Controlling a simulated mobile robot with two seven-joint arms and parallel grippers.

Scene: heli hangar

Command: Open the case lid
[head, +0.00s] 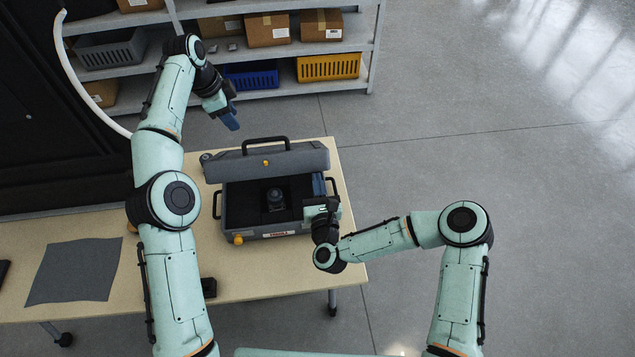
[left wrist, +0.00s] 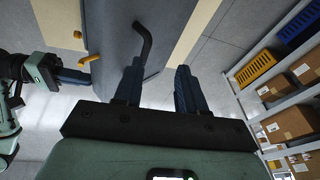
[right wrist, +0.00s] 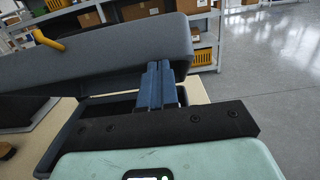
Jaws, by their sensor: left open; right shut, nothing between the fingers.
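The grey case (head: 228,205) stands on the table with its lid (head: 300,160) raised at the back, so the dark interior shows with a small dark object (head: 275,199) inside. The lid carries a black handle (head: 265,141) and a yellow latch (head: 265,162). My left gripper (head: 231,122) is open and empty behind the lid; in the left wrist view, its fingers (left wrist: 156,88) are near the lid's handle (left wrist: 146,42). My right gripper (head: 322,205) is at the case's right side. In the right wrist view, its fingers (right wrist: 160,85) are shut and empty, close to the lid (right wrist: 110,55); contact is unclear.
The wooden table (head: 130,295) holds a dark grey cloth (head: 75,270) at left and a small black item (head: 208,287) in front of the case. Shelves (head: 235,60) with boxes and crates stand behind. The floor (head: 480,130) at right is clear.

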